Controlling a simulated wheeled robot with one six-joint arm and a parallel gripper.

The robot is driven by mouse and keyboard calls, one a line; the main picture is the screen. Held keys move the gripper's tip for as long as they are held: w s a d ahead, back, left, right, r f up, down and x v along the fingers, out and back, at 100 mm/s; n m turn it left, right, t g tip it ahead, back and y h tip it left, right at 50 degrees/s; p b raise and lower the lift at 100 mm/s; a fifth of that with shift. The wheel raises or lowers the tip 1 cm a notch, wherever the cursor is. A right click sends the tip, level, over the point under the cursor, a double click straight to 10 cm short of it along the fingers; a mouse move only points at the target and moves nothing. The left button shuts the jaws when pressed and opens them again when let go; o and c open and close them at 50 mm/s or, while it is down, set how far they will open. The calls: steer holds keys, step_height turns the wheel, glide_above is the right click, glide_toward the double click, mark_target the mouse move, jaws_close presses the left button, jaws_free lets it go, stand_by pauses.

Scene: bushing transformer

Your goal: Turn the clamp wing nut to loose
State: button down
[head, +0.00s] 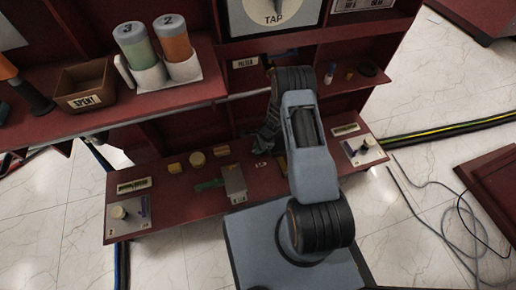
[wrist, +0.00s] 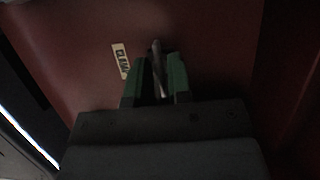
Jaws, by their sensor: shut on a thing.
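The clamp wing nut (wrist: 157,50) shows in the wrist view as a narrow grey upright piece against the dark red panel. A pale label reading CLAMP (wrist: 120,61) is to its left. My gripper (wrist: 158,76) has its two green fingers on either side of the wing nut, shut on it. The top of the nut sticks out past the fingertips. Its lower part is hidden by the fingers and the gripper body, and the picture is dark. In the head view my arm hides the nut.
The red bench (head: 155,215) carries a grey block with a green piece (head: 233,185) and several small yellow parts. A brown SPENT bin (head: 85,87) and numbered cylinders, green (head: 135,47) and orange (head: 173,40), stand on the upper shelf. Cables (head: 445,215) lie on the floor at right.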

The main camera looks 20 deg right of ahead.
steer(key=shift+n, duration=0.4)
steer(key=n+g, duration=0.1)
steer(key=n, duration=0.3)
steer(key=shift+w+g+b, duration=0.1)
steer(key=shift+g+b, duration=0.2)
steer(key=shift+g, duration=0.1)
steer(key=n, duration=0.2)
steer(key=n+g+h+b, duration=0.1)
steer(key=n, duration=0.1)
steer(key=shift+n+h, duration=0.3)
steer(key=n+g+h, duration=0.1)
steer(key=n, duration=0.3)
steer(key=shift+a+b, duration=0.1)
steer(key=shift+b, duration=0.2)
steer(key=shift+n+g+h, duration=0.4)
steer(key=shift+n+h, duration=0.5)
steer(key=shift+n, duration=1.2)
steer(key=c, duration=1.3)
jaws_free()
